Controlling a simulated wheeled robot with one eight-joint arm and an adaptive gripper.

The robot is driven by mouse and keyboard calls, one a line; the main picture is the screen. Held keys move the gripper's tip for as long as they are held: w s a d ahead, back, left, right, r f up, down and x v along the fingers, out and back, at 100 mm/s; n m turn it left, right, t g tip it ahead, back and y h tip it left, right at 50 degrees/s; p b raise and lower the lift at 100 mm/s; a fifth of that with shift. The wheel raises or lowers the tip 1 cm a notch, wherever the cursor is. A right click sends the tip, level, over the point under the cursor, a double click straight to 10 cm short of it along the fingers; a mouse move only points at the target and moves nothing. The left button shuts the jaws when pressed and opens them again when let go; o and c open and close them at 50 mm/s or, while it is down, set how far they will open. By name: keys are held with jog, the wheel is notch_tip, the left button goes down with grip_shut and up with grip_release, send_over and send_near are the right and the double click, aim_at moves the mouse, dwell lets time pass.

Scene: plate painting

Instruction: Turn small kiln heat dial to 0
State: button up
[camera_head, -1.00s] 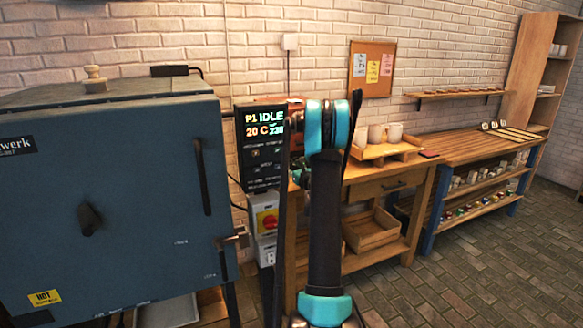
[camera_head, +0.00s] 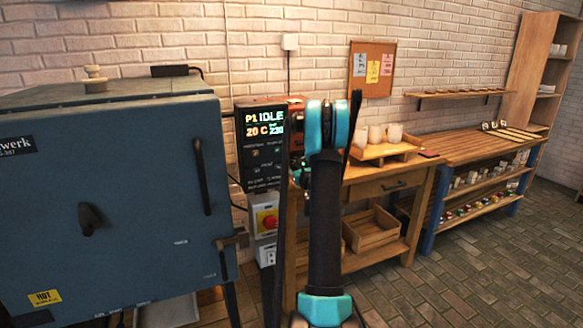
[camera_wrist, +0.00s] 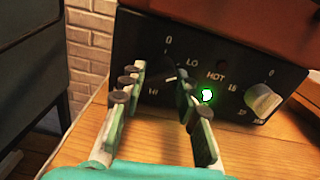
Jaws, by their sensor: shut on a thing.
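The small kiln's black control panel (camera_wrist: 215,62) fills the middle of the wrist view, marked 0, LO, HOT and HI. My gripper (camera_wrist: 160,88) is shut on the heat dial, with green-padded fingers on either side of it. The fingers hide most of the dial, and I cannot read its setting with certainty. A green lamp (camera_wrist: 207,95) glows just right of the fingers. In the head view my arm covers the gripper and nearly all of the small kiln.
A second, pale dial (camera_wrist: 262,99) sits at the panel's right. The wooden table (camera_wrist: 72,139) lies below. In the head view a large blue kiln (camera_head: 120,190) stands at left, beside a control box (camera_head: 262,165) reading IDLE. A tray with cups (camera_head: 385,150) stands to the right.

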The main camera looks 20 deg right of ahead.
jog(key=n, duration=0.5)
jog(key=shift+n, duration=0.3)
jog(key=n, duration=0.5)
jog(key=shift+d+n, duration=0.1)
jog(key=shift+n, duration=0.3)
jog(key=o, duration=1.2)
jog(key=shift+c, duration=0.2)
jog(key=shift+s, duration=0.1)
jog(key=s, duration=1.2)
jog(key=shift+d, duration=0.2)
